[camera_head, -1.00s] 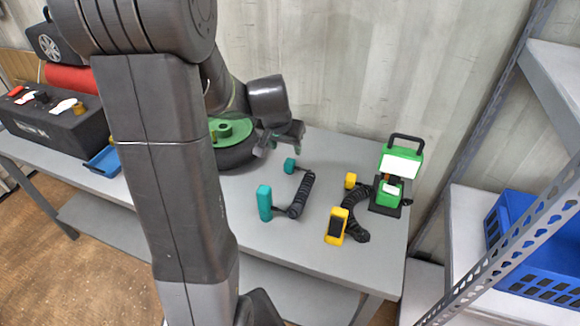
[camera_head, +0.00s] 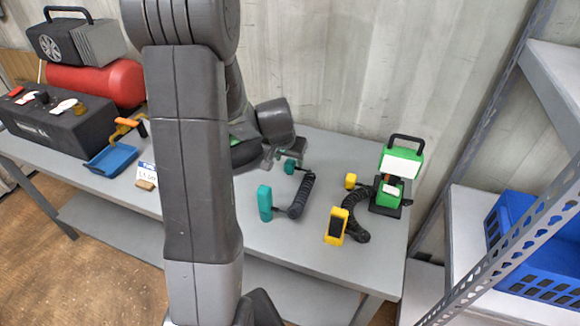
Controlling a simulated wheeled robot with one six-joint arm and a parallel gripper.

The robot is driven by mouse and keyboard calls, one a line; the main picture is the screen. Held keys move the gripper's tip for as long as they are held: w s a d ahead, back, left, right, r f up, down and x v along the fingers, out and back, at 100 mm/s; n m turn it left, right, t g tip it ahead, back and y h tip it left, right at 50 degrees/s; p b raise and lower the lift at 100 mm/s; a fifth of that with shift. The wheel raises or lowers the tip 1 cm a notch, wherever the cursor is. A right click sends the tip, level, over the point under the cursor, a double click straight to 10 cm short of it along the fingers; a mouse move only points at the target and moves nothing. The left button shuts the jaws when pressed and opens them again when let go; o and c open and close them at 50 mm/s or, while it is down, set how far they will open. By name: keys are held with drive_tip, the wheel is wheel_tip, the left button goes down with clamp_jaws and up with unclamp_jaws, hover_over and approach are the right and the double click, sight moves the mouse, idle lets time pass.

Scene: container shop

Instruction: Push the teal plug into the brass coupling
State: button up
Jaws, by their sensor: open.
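A teal set lies on the grey table: a larger teal block (camera_head: 265,203) and a smaller teal plug end (camera_head: 290,166), joined by a coiled black cable (camera_head: 302,196). My gripper (camera_head: 280,158) is open, pointing down, just behind and left of the smaller teal end. Whether it touches that end cannot be told; part of the end lies close to the fingers. A small brass-coloured fitting (camera_head: 80,108), apparently the coupling, sits on top of the black box (camera_head: 50,127) at the left.
A yellow set with a coiled cable (camera_head: 357,222) lies right of the teal one, beside a green lamp-like device (camera_head: 400,165). A blue dustpan (camera_head: 110,158), a red tank (camera_head: 100,82) and a wooden-handled brush or block (camera_head: 146,184) are at left. A shelf with a blue crate (camera_head: 535,250) stands right.

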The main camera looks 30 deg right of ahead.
sight(290, 162)
drive_tip(key=shift+x, duration=1.9)
drive_tip(key=shift+w, duration=0.1)
drive_tip(key=c, duration=1)
wheel_tip(290, 162, up, 10)
drive_tip(key=shift+f+p, duration=0.1)
drive_tip(key=shift+p, duration=0.2)
drive_tip(key=shift+r, duration=0.2)
